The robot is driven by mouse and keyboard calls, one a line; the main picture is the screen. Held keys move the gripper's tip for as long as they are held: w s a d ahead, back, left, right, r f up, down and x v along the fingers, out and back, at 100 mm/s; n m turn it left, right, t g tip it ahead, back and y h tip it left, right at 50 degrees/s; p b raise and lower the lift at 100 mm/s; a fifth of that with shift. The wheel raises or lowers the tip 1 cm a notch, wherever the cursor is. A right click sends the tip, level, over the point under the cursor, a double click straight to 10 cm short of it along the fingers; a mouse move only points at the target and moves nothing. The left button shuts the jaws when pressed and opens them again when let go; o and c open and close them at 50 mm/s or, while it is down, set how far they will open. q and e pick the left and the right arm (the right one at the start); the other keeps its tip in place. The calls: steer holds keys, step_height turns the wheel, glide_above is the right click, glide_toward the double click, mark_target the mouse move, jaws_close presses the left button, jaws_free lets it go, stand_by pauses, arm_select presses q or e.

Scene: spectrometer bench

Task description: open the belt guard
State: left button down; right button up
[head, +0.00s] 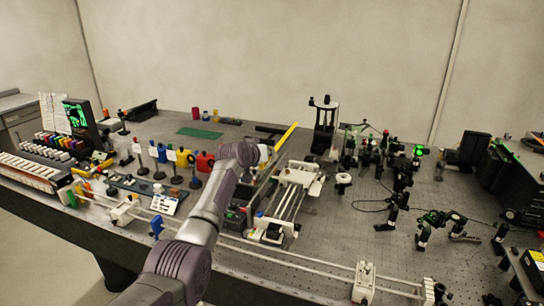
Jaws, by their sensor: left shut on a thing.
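The belt guard, which I take to be the long piece with a yellow edge (287,136), stands at the middle of the bench in the head view. It runs from the back right toward the front left, beside a white mechanism with parallel rails. My left arm reaches in from the bottom, and my left gripper (266,156) is at the guard, shut on it. My wrist hides the fingertips and the near part of the guard, so the exact grip and how far the guard is tilted cannot be told. My right gripper is not in view.
The white railed mechanism (290,198) is just right of my gripper. Small colored holders (184,159) stand close on the left. Optical mounts (400,185) crowd the right side. A long white rail (300,268) runs along the bench front. A green mat (200,133) lies at the back.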

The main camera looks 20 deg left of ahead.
arm_select(q)
steer(key=shift+a, duration=0.15)
steer(key=c, duration=1.5)
jaws_free()
steer(key=shift+f, duration=0.1)
steer(key=v, duration=1.2)
steer(key=shift+f, duration=0.1)
